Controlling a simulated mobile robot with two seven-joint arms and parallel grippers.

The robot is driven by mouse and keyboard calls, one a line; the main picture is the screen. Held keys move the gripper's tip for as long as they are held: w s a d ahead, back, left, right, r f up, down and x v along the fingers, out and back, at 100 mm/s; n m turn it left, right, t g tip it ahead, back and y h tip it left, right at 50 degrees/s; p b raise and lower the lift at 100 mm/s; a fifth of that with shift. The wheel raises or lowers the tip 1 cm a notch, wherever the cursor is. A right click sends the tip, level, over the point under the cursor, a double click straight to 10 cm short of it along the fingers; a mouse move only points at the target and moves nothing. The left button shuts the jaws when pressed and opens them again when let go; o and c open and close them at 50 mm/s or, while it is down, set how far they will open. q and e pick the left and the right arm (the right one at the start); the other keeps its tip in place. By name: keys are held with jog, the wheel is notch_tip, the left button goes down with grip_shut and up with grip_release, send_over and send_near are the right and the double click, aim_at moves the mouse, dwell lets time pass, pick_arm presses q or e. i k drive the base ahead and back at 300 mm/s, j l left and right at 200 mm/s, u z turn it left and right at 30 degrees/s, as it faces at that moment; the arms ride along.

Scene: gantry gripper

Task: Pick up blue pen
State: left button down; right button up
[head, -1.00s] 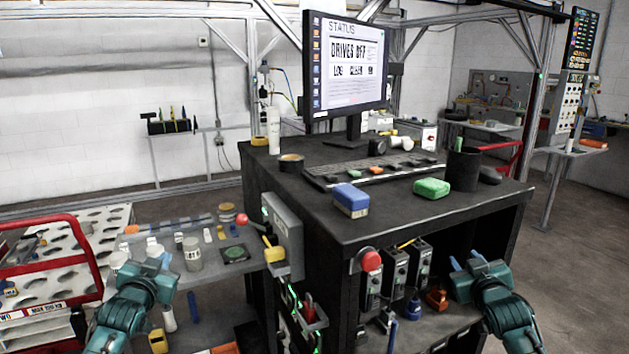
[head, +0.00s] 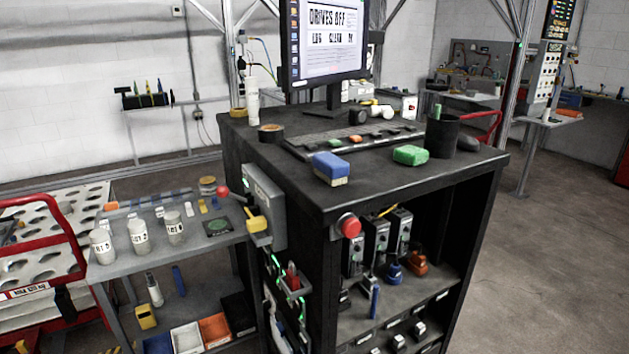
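A slim upright blue stick (head: 374,302) stands on the middle shelf of the black cabinet and may be a blue pen. Another slim blue stick (head: 179,281) stands at the lower shelf of the grey side table on the left. Both are too small to tell for certain which is a pen. A black cup (head: 442,136) on the cabinet top holds a green-tipped item; no blue pen shows in it. Neither of my grippers is in the head view now.
The black cabinet top (head: 400,176) carries a blue-and-yellow block (head: 331,168), a green block (head: 410,155), a keyboard (head: 345,142) and a monitor. White jars stand on the grey table (head: 190,250). A red cart frame is at left. Floor at right is clear.

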aim_at(375, 288)
jog(key=i+l+z, duration=0.15)
jog(key=i+z, duration=0.5)
jog(key=i+l+u, duration=0.2)
jog(key=l, duration=0.3)
jog(key=l+u, duration=0.25)
jog(key=l, duration=0.25)
jog(key=i+l, duration=0.2)
jog(key=i, duration=0.35)
jog(key=k, duration=0.3)
jog(key=k+j+u, duration=0.1)
jog(key=u, duration=0.45)
jog(key=k, duration=0.05)
